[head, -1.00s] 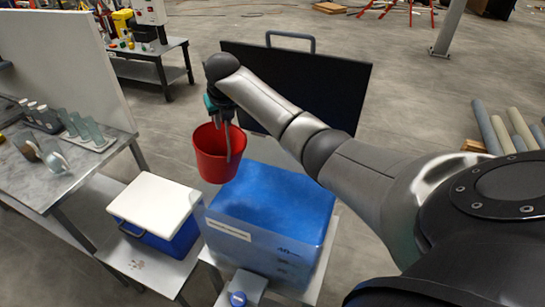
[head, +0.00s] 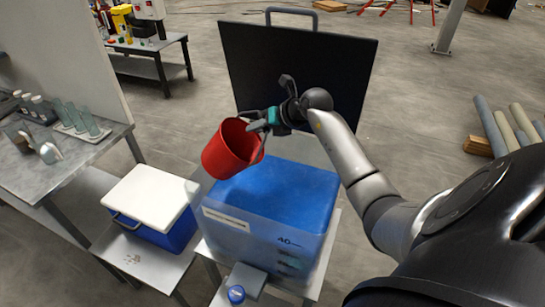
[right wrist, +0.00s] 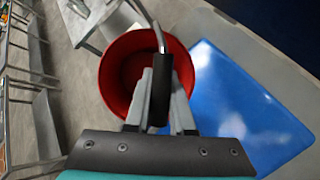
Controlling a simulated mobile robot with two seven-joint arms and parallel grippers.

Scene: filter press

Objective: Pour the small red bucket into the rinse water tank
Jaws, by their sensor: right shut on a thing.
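The small red bucket (head: 222,153) is in the air above the left back edge of the rinse water tank. It is tilted, its mouth toward the upper right and its base toward the lower left. My right gripper (head: 260,124) is shut on the bucket's handle at the rim side. The right wrist view shows the dark grip of the handle (right wrist: 160,92) between the fingers and the bucket's red inside (right wrist: 125,75); I cannot tell what it holds. The tank (head: 235,238) is a clear box with blue content below the bucket. My left gripper is not in view.
A blue cooler with a white lid (head: 150,195) stands left of the tank. A dark upright panel (head: 340,85) stands behind it, close to my right wrist. A grey bench (head: 60,170) with glassware is at the left. Open floor lies to the right.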

